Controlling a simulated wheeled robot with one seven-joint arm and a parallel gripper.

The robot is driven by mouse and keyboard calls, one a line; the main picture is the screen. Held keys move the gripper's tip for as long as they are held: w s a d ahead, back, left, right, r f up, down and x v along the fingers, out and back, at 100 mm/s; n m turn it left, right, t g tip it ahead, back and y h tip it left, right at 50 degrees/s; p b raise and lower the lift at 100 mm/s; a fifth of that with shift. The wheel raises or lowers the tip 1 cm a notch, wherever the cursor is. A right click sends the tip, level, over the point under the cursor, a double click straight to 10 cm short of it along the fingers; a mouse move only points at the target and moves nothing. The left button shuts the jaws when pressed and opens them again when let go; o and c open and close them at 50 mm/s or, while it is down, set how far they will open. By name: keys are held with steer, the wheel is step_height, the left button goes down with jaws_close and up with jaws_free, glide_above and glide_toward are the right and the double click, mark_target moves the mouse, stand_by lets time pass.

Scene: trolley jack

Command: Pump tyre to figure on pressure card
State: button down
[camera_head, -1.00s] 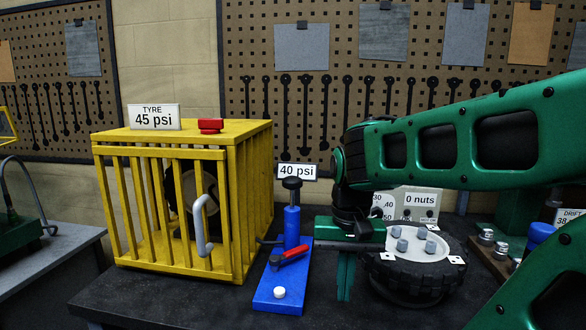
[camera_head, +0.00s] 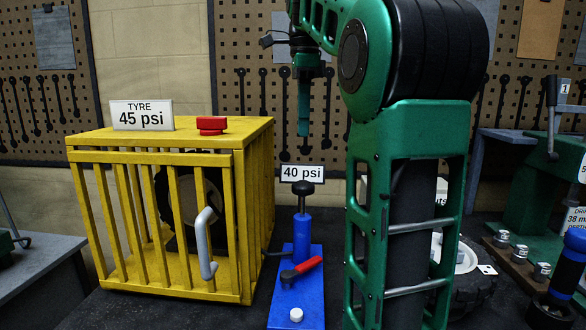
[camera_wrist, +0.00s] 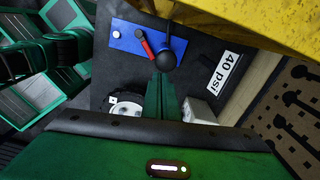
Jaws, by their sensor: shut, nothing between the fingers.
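The pressure card (camera_head: 141,116) on top of the yellow cage reads "TYRE 45 psi". The blue pump (camera_head: 302,232) stands upright on a blue base with a black knob (camera_head: 303,188) on top, a red lever (camera_head: 302,269) and a white button (camera_head: 296,315). A sign (camera_head: 303,173) behind it reads "40 psi"; it also shows in the wrist view (camera_wrist: 224,73). A dark wheel (camera_head: 190,198) is inside the cage. My gripper (camera_head: 303,133) is shut and empty, pointing down above the knob, apart from it in the head view. In the wrist view its fingertips (camera_wrist: 163,76) overlap near the knob.
The yellow cage (camera_head: 238,135) with a grey handle (camera_head: 205,240) and red knob (camera_head: 211,125) stands left of the pump. My arm hides most of a second wheel (camera_head: 466,258) on the right. Nuts on a board (camera_head: 521,252) lie further right. A pegboard stands behind.

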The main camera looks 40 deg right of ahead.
steer(key=shift+w+d+r+m, duration=0.3)
steer(key=shift+d+r+m, duration=0.1)
steer(key=shift+r, duration=0.2)
steer(key=shift+w+d+r+m, duration=0.3)
steer(key=shift+r+m, duration=0.1)
steer(key=shift+r, duration=0.2)
steer(key=shift+f, duration=0.15)
glide_above(303, 182)
steer(key=f, duration=1)
steer(key=shift+w+d, duration=0.2)
steer(key=shift+w, duration=0.15)
steer(key=shift+s+f, duration=0.2)
steer(key=shift+f, duration=1.65)
steer(key=shift+f, duration=0.15)
steer(key=shift+f, duration=2.55)
steer(key=shift+a, duration=0.1)
